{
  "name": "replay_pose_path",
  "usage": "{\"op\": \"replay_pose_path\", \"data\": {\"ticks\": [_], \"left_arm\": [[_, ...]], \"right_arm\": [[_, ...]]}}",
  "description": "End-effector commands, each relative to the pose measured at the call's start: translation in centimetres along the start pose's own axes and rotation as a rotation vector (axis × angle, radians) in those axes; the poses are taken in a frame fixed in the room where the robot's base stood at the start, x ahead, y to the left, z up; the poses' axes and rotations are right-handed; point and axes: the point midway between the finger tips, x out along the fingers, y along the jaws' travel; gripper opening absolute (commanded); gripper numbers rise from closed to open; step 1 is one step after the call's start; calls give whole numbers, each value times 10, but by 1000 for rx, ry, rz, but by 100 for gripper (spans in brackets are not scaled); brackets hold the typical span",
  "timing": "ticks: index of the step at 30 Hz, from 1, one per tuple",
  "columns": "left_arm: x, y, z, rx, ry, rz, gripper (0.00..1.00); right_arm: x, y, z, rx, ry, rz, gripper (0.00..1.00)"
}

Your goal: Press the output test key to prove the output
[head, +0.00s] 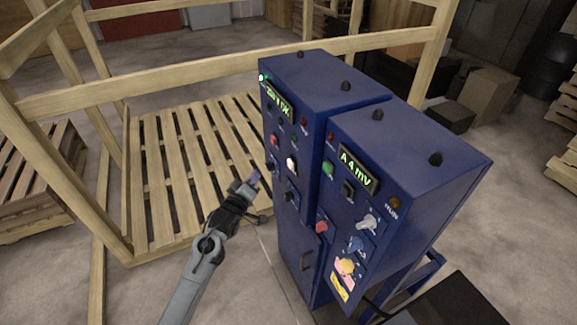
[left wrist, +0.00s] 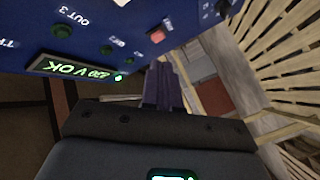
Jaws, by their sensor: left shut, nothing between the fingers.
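Two blue control cabinets stand side by side. The left cabinet (head: 299,240) has a lit green "230 V OK" display (head: 279,104), which shows upside down in the left wrist view (left wrist: 72,68). Its face carries a red button (head: 274,141), a white button (head: 292,163) and dark buttons. I cannot read which is the output test key. In the left wrist view, "OUT 3" is printed by a dark green round element (left wrist: 62,31), and the red button (left wrist: 157,35) shows beyond the fingertips. My left gripper (head: 254,179) is shut and empty, in front of the left cabinet's face. My right gripper is out of view.
Wooden rails (head: 190,85) and a pallet (head: 185,150) lie behind. A dark box (head: 455,305) stands front right.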

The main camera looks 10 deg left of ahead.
Motion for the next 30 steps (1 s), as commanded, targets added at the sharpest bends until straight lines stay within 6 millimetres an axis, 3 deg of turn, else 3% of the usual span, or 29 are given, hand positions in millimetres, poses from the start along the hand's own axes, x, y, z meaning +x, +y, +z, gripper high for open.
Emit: {"op": "replay_pose_path", "data": {"ticks": [14,30], "left_arm": [[38,26,30,-1,0,3,0],[57,42,42,0,0,1,0]], "right_arm": [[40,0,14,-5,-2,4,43],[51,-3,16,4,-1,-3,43]]}}
